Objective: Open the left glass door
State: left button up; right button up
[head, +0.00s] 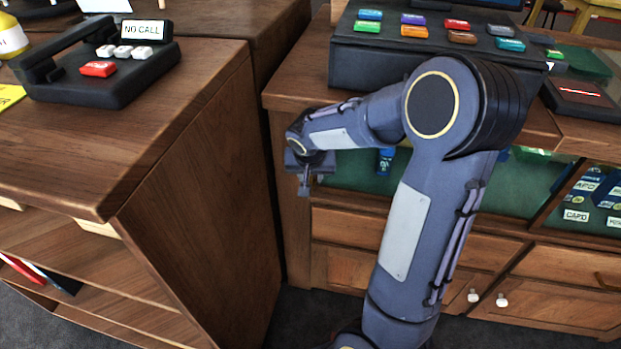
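The wooden display cabinet (284,130) stands at the back centre and right. Its left glass front (520,190) shows a green interior, with a blue item (386,160) behind it. I see no gap at the glass, but much of it is hidden behind my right arm. My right gripper (305,188) points down in front of the cabinet's left post, near the left end of the glass. It is small and dark; I cannot tell whether its fingers are open or touching the cabinet. My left gripper is not in view.
A wooden counter (200,190) with a black telephone (110,75) stands close on the left. A black case with coloured blocks (400,60) sits on the cabinet top. Lower wooden doors have white knobs (502,300). Dark floor (300,315) shows between counter and cabinet.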

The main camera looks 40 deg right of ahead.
jog(key=shift+w+d+f, duration=0.15)
jog(key=shift+f, duration=0.35)
jog(key=shift+c, duration=0.3)
grip_shut()
